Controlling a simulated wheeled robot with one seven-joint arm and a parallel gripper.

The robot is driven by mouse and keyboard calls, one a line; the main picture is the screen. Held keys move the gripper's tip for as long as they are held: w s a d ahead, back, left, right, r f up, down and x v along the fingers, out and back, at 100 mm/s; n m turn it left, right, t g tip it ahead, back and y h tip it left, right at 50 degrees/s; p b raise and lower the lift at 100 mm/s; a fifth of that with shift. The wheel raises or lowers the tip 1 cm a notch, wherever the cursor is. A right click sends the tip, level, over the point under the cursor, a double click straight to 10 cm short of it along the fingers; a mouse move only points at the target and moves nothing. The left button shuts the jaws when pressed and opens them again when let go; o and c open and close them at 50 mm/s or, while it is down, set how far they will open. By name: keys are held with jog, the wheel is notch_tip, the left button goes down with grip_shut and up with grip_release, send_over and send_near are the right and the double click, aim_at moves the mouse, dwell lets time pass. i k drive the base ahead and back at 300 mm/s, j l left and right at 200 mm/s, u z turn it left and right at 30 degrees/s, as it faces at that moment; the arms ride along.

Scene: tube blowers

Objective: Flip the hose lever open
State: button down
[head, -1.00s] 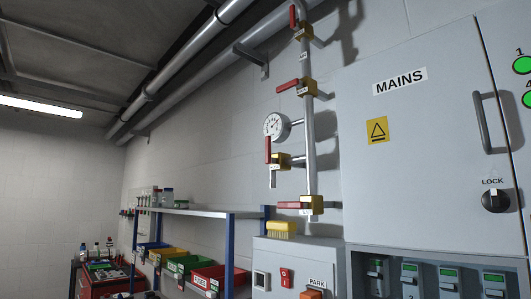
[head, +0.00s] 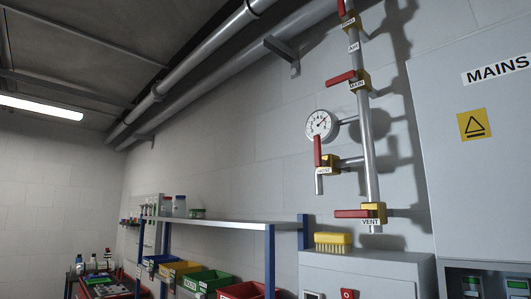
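The hose valve (head: 328,165) is a yellow body labelled HOSE on a short side branch of the wall pipe. Its red hose lever (head: 317,151) stands upright, across the level branch. A short grey spout (head: 319,184) points down below it. My gripper is not in view, and nothing touches the lever.
The upright pipe (head: 369,150) also carries a MAIN valve (head: 359,80) and a VENT valve (head: 373,212), both with level red levers. A round gauge (head: 320,125) sits just above the hose lever. A yellow brush (head: 332,241) lies on the grey cabinet (head: 360,262) below.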

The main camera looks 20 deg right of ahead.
aim_at(319, 162)
jog(key=i+j+u, duration=0.1)
jog(key=i+j, duration=1)
jog(key=i, duration=0.15)
jog(key=k+j+u, duration=0.05)
